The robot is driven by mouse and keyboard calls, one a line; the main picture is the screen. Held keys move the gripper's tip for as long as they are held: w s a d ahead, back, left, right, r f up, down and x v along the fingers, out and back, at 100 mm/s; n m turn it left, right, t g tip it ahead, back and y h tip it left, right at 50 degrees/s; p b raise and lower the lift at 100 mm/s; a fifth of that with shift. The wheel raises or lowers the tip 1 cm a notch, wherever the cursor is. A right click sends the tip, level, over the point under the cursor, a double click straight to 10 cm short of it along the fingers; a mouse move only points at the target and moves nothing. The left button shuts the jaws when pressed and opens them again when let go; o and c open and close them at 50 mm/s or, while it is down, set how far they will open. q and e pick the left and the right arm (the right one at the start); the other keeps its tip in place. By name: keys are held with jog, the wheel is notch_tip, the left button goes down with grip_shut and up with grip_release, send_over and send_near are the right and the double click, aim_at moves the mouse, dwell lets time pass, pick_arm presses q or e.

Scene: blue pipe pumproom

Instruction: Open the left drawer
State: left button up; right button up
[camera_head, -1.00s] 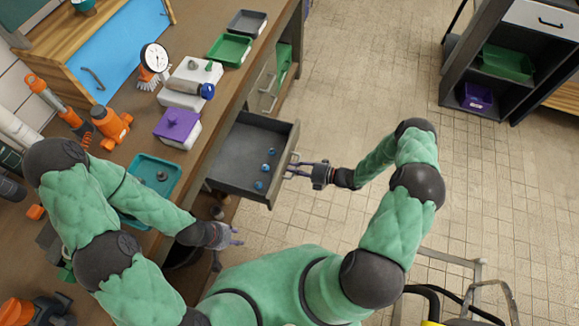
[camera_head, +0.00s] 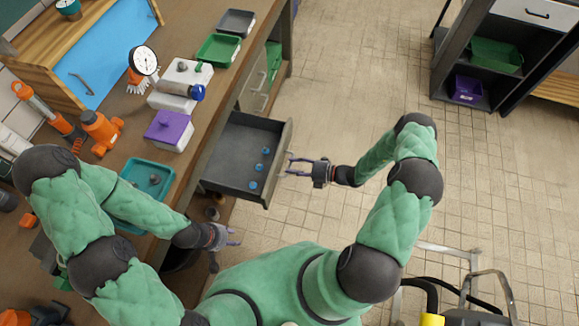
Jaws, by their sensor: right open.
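The left drawer (camera_head: 235,165) is a grey drawer under the workbench, pulled well out, with its inside showing. Several small blue objects (camera_head: 266,151) lie in it near its front. My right gripper (camera_head: 288,167) is open just outside the drawer front, its fingertips pointing at the front and close to it. The handle is hard to make out there, and I cannot tell if the fingers touch it. My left gripper (camera_head: 234,237) is near the front of the bench, below the drawer in the picture. It is empty, with its fingers apart.
The workbench (camera_head: 205,130) carries a teal tray (camera_head: 133,212), a purple-lidded box (camera_head: 168,131), a gauge (camera_head: 144,61) and green and grey trays. A dark shelf (camera_head: 463,60) stands at the upper right. A metal frame (camera_head: 450,252) is at the lower right. The tiled floor between is clear.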

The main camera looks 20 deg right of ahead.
jog(key=v, duration=0.9)
jog(key=shift+s+d, duration=0.2)
jog(key=shift+d, duration=0.1)
jog(key=s+a+f+n+g+h, duration=0.25)
jog(key=s+a+n+g, duration=0.4)
jog(key=n, duration=0.65)
jog(key=s+a+f+n+g+h, duration=0.25)
jog(key=s+a+n+g, duration=0.45)
jog(key=n, duration=0.5)
jog(key=w+a+r+n+t+h, duration=0.1)
jog(key=a+r+n+t+h, duration=0.2)
jog(key=n, duration=1.3)
jog(key=shift+a+r+t+h, duration=0.3)
jog(key=shift+a+r+t, duration=0.25)
jog(key=shift+a+t, duration=0.35)
